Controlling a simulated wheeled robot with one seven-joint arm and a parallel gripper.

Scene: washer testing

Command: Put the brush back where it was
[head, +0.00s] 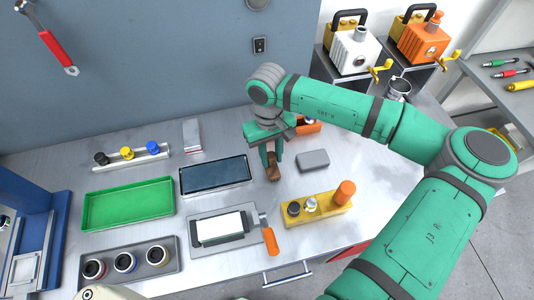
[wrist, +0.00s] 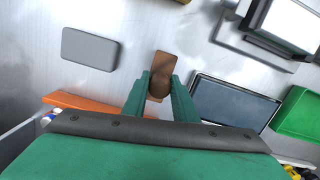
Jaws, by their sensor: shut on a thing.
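The brush, a brown wooden-looking piece (head: 273,172), is between the fingers of my gripper (head: 271,157) above the middle of the metal worktop. In the wrist view the brown piece (wrist: 162,62) sticks out past the fingertips of my green gripper (wrist: 158,84), which is shut on it. Its bristles cannot be made out. I cannot tell whether its lower end touches the worktop. An orange bin (head: 309,128) stands just behind and right of my gripper, partly hidden by my arm. Its edge also shows in the wrist view (wrist: 95,107).
A grey block (head: 313,160) lies right of the gripper, and a dark-screened tray (head: 214,177) lies left. In front are a white-topped plate (head: 222,228), an orange-handled tool (head: 269,238) and a yellow holder (head: 325,208). A green tray (head: 128,203) is farther left.

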